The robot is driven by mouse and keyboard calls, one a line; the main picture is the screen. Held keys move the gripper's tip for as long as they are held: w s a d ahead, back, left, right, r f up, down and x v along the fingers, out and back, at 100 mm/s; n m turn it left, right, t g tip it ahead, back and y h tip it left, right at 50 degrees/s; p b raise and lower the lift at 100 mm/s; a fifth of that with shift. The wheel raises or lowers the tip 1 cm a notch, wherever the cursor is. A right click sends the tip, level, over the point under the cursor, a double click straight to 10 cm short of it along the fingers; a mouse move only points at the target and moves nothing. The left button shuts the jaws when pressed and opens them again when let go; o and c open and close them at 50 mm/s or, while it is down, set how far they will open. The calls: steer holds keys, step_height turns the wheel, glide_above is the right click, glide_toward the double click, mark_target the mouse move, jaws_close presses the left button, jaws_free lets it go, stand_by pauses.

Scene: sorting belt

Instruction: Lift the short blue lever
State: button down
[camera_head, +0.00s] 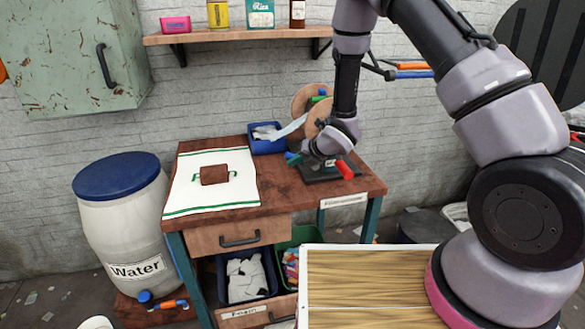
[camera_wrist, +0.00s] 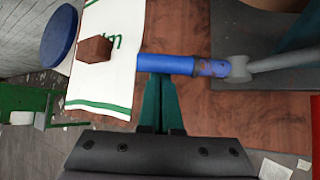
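The short blue lever's handle (camera_wrist: 167,64) lies level across the middle of the wrist view, with its grey rod running to the right. In the head view the blue handle (camera_head: 291,155) shows only as a small end at the left of my wrist. My gripper (camera_wrist: 158,80) has its two teal fingers side by side with no clear gap. Their tips reach the lower edge of the blue handle in the wrist view; whether they touch it I cannot tell. In the head view my gripper (camera_head: 298,160) is largely hidden by my wrist.
A red lever handle (camera_head: 345,169) stands on the same dark base (camera_head: 322,176), close right of my wrist. Behind are a blue bin (camera_head: 268,145) and round wooden discs (camera_head: 305,98). A brown block (camera_head: 214,175) rests on a white cloth (camera_head: 190,197) at the left of the table.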

steer(key=d+r+m+y, duration=0.1)
steer(key=y, duration=0.1)
steer(key=w+d+r+m+y, duration=0.1)
steer(key=d+r, duration=0.1)
steer(key=shift+d+r+y, duration=0.15)
steer(key=shift+r+y, duration=0.15)
steer(key=shift+y, duration=0.1)
stand_by(0.6)
steer(key=shift+w+d, duration=0.1)
